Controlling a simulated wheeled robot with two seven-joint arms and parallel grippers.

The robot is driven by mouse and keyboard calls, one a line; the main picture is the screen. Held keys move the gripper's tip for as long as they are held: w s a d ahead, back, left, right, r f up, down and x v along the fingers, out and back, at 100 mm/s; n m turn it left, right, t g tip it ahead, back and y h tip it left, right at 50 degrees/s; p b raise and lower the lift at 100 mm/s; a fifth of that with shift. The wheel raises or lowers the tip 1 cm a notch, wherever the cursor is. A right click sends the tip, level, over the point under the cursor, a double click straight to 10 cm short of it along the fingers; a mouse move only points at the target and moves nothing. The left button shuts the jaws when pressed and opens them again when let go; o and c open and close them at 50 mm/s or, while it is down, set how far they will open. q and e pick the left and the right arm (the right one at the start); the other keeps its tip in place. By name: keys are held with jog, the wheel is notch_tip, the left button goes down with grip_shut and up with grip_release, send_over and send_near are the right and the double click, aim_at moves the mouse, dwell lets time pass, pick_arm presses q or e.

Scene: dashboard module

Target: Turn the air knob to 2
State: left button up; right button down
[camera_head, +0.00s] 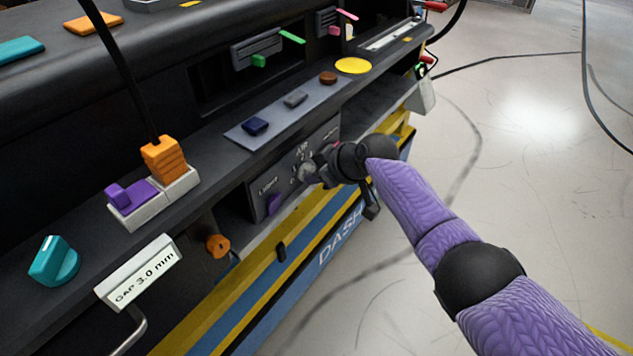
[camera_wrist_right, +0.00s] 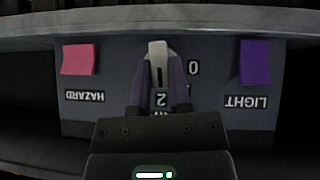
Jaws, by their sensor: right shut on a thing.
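The air knob (camera_head: 307,173) is a small pale grey knob on the dark switch panel, under the AIR label in the head view. My right gripper (camera_head: 319,171) reaches it from the right and is shut on it. In the right wrist view the pale knob (camera_wrist_right: 157,50) stands between the two purple-grey fingers (camera_wrist_right: 158,72). It carries a dark line along its length. Upside-down digits 0 and 2 show around it; the fingers partly cover the dial. I cannot tell the exact setting. My left gripper is not in view.
A pink HAZARD switch (camera_wrist_right: 78,60) and a purple LIGHT switch (camera_wrist_right: 255,62) flank the knob. An orange knob (camera_head: 218,246) and teal knob (camera_head: 54,262) sit to the left. The dashboard ledge overhangs the panel. Open floor (camera_head: 530,140) lies to the right.

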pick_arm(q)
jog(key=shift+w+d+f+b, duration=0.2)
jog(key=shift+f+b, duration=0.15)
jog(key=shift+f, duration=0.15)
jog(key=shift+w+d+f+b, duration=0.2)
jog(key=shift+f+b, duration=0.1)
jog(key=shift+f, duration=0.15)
pick_arm(e)
jog(key=shift+m+g+y, duration=0.3)
jog(key=shift+g, duration=0.1)
jog(key=c, duration=0.6)
grip_release()
jog(key=shift+w, duration=0.1)
pick_arm(q)
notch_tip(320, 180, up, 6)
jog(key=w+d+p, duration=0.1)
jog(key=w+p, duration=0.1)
jog(key=p, duration=0.4)
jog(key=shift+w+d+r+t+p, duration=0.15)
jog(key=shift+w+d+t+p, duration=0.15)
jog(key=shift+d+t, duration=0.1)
pick_arm(e)
jog(key=shift+o, duration=0.2)
jog(key=v, duration=1)
jog(key=shift+f, duration=0.1)
